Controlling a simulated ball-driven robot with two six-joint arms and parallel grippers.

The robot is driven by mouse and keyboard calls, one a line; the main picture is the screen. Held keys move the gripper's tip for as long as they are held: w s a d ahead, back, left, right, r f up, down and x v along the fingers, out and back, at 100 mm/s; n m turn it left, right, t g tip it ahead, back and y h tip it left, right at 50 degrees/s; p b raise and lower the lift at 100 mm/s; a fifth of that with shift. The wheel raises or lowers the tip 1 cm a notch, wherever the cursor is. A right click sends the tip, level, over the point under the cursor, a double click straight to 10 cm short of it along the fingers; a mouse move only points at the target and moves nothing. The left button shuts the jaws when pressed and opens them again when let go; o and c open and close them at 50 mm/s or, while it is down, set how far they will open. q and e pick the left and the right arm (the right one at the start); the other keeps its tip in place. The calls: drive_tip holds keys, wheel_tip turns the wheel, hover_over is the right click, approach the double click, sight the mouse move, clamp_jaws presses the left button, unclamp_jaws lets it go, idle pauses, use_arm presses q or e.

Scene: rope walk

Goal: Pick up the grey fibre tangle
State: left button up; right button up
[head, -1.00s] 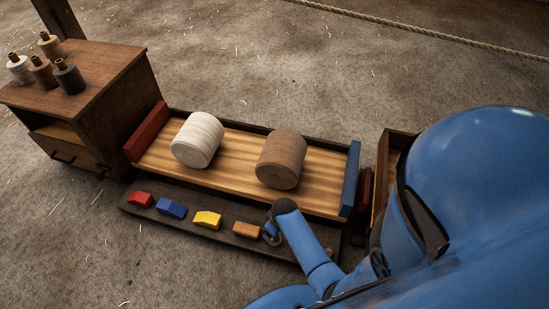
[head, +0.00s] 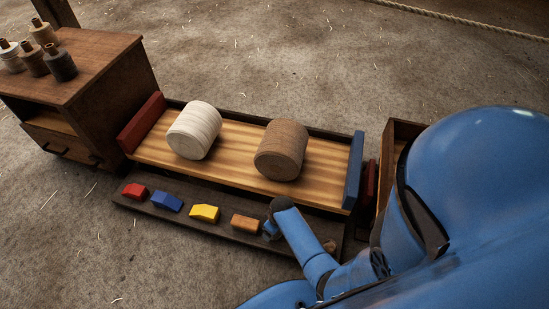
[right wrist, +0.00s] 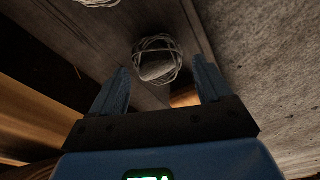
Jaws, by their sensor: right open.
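A grey fibre tangle (right wrist: 157,60) of loose looped strands lies on a dark wooden surface in the right wrist view. A paler grey lump shows inside its loops. My right gripper (right wrist: 158,85) is open, with one blue finger on each side of the picture. The tangle lies ahead of the gap between the fingertips, with nothing held. In the head view my right gripper (head: 270,230) is low over the dark tray, beside the orange block; the tangle cannot be made out there. My left gripper is not in view.
A second tangle (right wrist: 97,2) is cut off at the top edge. The dark tray (head: 180,218) holds red, blue, yellow and orange (head: 246,222) blocks. Behind it, a striped board (head: 235,145) bears white (head: 193,130) and brown (head: 281,150) rolls. A cabinet (head: 95,75) with spools stands left.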

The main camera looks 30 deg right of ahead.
wheel_tip(320, 180, down, 3)
drive_tip(key=shift+w+f+b, duration=0.15)
drive_tip(key=shift+f+b, duration=0.05)
drive_tip(key=shift+b, duration=0.9)
drive_tip(key=shift+c, duration=0.3)
drive_tip(key=c, duration=1)
drive_tip(key=shift+r, duration=0.1)
drive_tip(key=shift+c, duration=0.2)
